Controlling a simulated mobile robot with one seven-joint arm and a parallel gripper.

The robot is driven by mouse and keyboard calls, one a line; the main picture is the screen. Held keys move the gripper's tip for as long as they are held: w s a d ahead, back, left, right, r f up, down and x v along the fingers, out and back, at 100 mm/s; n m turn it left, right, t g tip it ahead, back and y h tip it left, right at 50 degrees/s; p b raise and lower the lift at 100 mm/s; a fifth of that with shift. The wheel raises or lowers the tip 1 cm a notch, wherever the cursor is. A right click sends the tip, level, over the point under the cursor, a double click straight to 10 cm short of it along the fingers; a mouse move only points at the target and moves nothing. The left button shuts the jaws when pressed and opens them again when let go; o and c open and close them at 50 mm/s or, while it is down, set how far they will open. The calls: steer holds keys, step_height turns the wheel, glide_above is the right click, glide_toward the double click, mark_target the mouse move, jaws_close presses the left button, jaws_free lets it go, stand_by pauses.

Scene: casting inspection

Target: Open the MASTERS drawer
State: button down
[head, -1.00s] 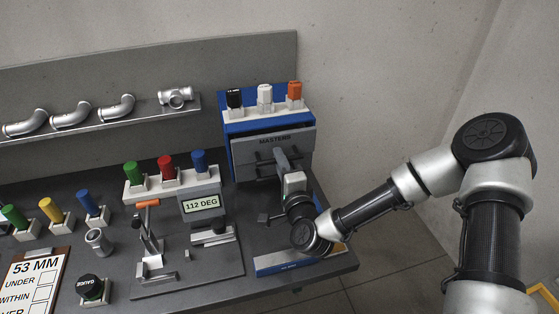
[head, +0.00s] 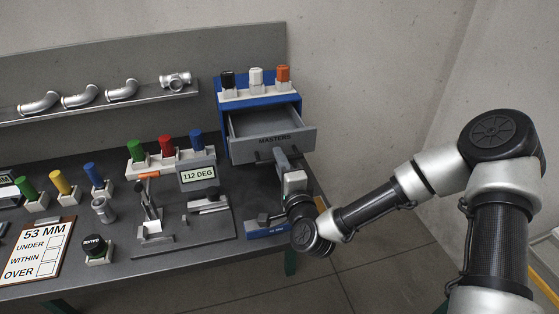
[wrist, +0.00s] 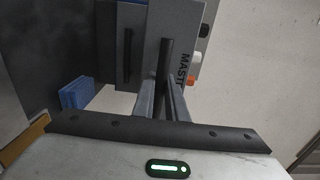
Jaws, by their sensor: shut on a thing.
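The MASTERS drawer (head: 272,145) is grey and sits in a blue cabinet (head: 222,118) at the back right of the bench. It stands pulled out, and its open inside shows in the head view. My gripper (head: 279,156) is in front of the drawer and shut on its dark bar handle (head: 262,155). In the wrist view, the fingers of my gripper (wrist: 160,103) close around the handle (wrist: 166,60), beside the partly hidden MASTERS lettering on the drawer front (wrist: 182,70). The drawer's inside looks empty where visible.
Black, white and orange capped pieces (head: 256,77) stand on the cabinet top. A 112 DEG display (head: 198,175) and a metal fixture (head: 208,203) stand on the bench to the left. A blue-edged block (head: 266,231) lies below my gripper near the bench's right edge.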

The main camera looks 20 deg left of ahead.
steer(key=shift+w, duration=0.1)
steer(key=c, duration=1.8)
jaws_free()
steer(key=shift+o, duration=0.2)
steer(key=p+v, duration=0.9)
steer(key=v, duration=0.8)
steer(key=shift+s, duration=0.2)
